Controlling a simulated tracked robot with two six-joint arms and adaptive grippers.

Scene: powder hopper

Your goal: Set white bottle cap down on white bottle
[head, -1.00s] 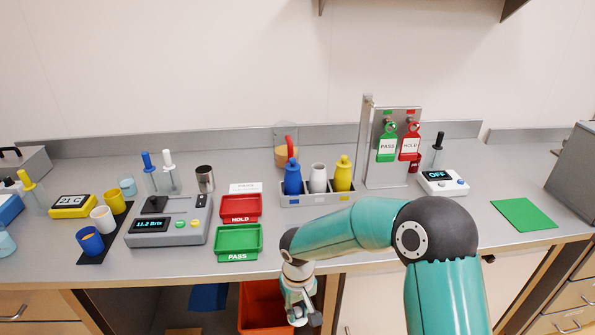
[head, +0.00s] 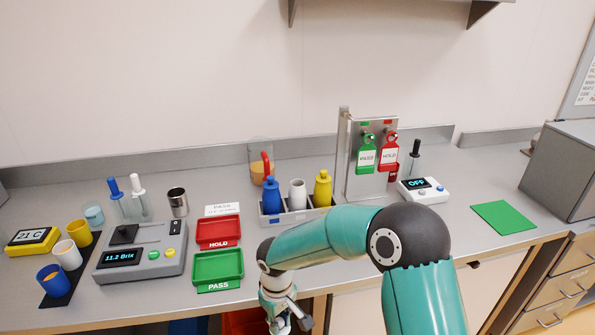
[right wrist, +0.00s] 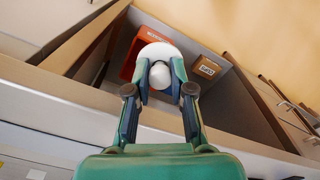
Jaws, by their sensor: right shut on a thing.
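The white bottle (head: 297,194) stands upright in a grey rack (head: 287,218) between the blue bottle and the yellow bottle. It shows no cap on top. My right gripper (head: 285,318) hangs low in front of the bench edge, below and in front of the rack. In the right wrist view my right gripper (right wrist: 160,88) is shut on the white bottle cap (right wrist: 158,52), a pale round piece with a knob between the fingertips. In the head view the cap cannot be made out. My left gripper is not in view.
The blue bottle (head: 270,196) and yellow bottle (head: 322,187) flank the white one. A tag stand (head: 350,165) rises right of the rack. Red (head: 218,231) and green (head: 217,267) trays lie left. An orange bin (right wrist: 146,48) sits below the bench.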

